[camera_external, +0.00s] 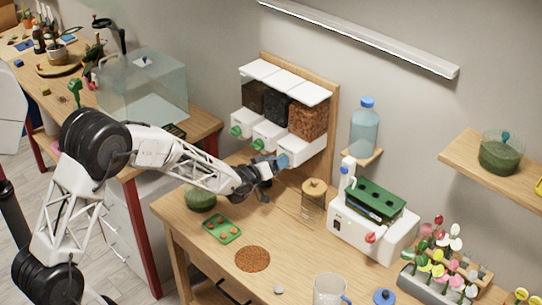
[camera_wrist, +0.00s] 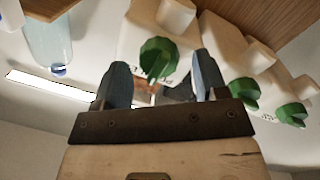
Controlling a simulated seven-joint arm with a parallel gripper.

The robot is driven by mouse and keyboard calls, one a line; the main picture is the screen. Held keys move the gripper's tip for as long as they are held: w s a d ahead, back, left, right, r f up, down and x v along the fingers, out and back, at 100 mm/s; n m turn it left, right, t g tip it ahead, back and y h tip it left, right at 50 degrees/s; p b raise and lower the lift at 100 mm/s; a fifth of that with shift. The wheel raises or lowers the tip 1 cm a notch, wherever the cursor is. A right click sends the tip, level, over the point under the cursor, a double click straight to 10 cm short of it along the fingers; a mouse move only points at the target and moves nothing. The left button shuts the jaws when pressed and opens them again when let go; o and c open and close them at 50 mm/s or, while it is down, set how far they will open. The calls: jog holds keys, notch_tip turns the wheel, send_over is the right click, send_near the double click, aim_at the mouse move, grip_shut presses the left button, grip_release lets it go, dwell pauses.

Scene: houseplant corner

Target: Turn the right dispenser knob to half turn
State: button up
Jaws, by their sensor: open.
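A wooden-backed dispenser (camera_external: 334,97) holds three white-lidded bins with dark, black and reddish-brown fill. Green knobs sit on the white spouts of the left bin (camera_external: 236,131) and middle bin (camera_external: 258,144). In the wrist view the right knob (camera_wrist: 158,58) appears between the two fingertips of my gripper (camera_wrist: 160,62), with a gap on each side. My gripper is open and empty. The other two knobs (camera_wrist: 243,93) (camera_wrist: 292,114) show to the right there.
A blue-capped water bottle (camera_external: 364,130) stands on a small shelf right of the dispenser. A lidded jar (camera_external: 313,197) stands on the table below my gripper's right side.

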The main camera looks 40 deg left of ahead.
jog(key=shift+w, duration=0.3)
jog(key=c, duration=0.9)
jog(key=shift+m, duration=0.3)
